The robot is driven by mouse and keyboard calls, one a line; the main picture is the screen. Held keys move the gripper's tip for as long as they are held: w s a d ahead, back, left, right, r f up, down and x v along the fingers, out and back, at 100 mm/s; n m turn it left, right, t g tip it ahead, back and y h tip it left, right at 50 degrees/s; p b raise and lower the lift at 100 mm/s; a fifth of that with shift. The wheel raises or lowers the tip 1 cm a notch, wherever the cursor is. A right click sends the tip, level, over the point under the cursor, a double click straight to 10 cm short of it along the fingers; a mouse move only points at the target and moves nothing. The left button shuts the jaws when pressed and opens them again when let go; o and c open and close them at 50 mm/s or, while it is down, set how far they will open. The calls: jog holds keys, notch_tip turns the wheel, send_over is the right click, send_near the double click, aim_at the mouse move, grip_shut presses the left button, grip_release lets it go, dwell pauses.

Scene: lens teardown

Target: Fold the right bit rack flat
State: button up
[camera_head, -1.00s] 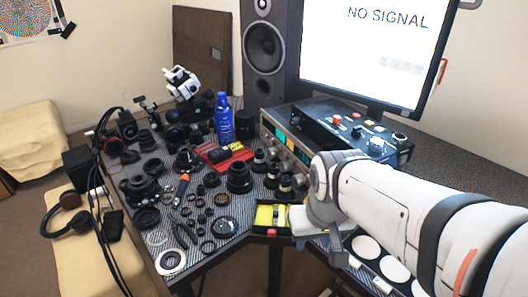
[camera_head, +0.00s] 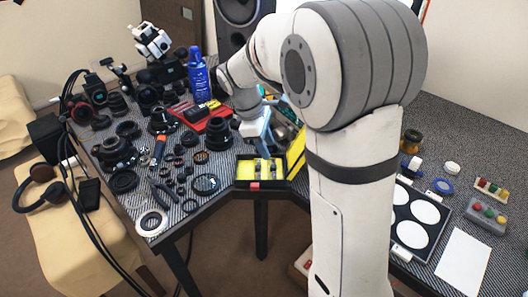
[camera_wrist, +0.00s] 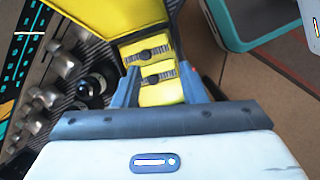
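An open yellow and black bit case (camera_head: 246,171) lies at the front edge of the table, with its yellow lid (camera_head: 297,150) raised at the right. Inside, two dark bit racks lie side by side. The right bit rack (camera_head: 273,166) is nearer the lid; the upper rack in the wrist view (camera_wrist: 147,54) appears to be the same one. Their exact tilt is too small to tell. My gripper (camera_head: 268,147) is just above the back of the case. In the wrist view its two blue-grey fingers (camera_wrist: 159,70) are apart, with the racks visible between them and nothing held.
Lens parts, a blue spray can (camera_head: 197,68) and a red tray (camera_head: 203,117) crowd the table to the left. A knobbed instrument stands close behind the case. A white-disc tray (camera_head: 411,220) and white sheet (camera_head: 463,262) lie at the right.

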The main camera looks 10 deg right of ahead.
aim_at(269, 171)
jog(key=w+f+n, duration=0.1)
jog(key=w+a+f+n, duration=0.1)
jog(key=w+f, duration=0.1)
jog(key=shift+w+n+h, duration=0.3)
jog(key=shift+h, duration=0.1)
jog(key=shift+w+f+b, duration=0.1)
jog(key=shift+f+b, duration=0.1)
jog(key=shift+b, duration=0.15)
jog(key=b+x, duration=0.1)
jog(key=x, duration=0.6)
jog(key=shift+d+f, duration=0.15)
jog(key=shift+c, duration=0.6)
grip_shut()
